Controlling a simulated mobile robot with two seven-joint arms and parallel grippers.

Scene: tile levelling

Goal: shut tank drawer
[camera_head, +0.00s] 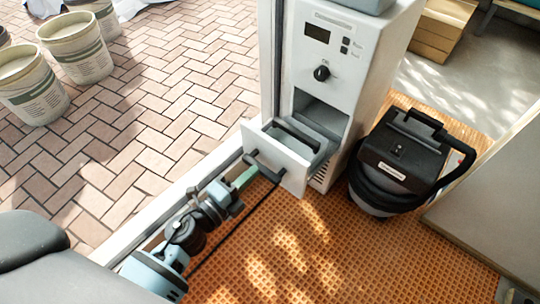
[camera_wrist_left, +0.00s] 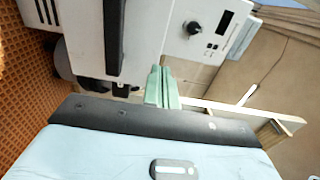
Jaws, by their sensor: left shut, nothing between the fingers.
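The tank drawer (camera_head: 290,172) stands pulled out from the lower part of a white machine (camera_head: 345,75). Its white front has a dark bar handle (camera_head: 262,168), and its open top shows a grey inside. The drawer front also fills the upper left of the left wrist view (camera_wrist_left: 82,22), with the handle (camera_wrist_left: 113,38) across it. My left gripper (camera_head: 246,176) is shut and empty, its green fingers close to the drawer front beside the handle. The fingers also show in the left wrist view (camera_wrist_left: 161,88). I cannot tell whether they touch the drawer. My right gripper is not in view.
A black vacuum-like machine (camera_head: 400,155) stands just right of the white machine on orange grid matting (camera_head: 300,255). A pale door frame rail (camera_head: 180,185) runs along the left. Beyond it lies brick paving with several buckets (camera_head: 75,50). A beige panel (camera_head: 500,205) stands at the right.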

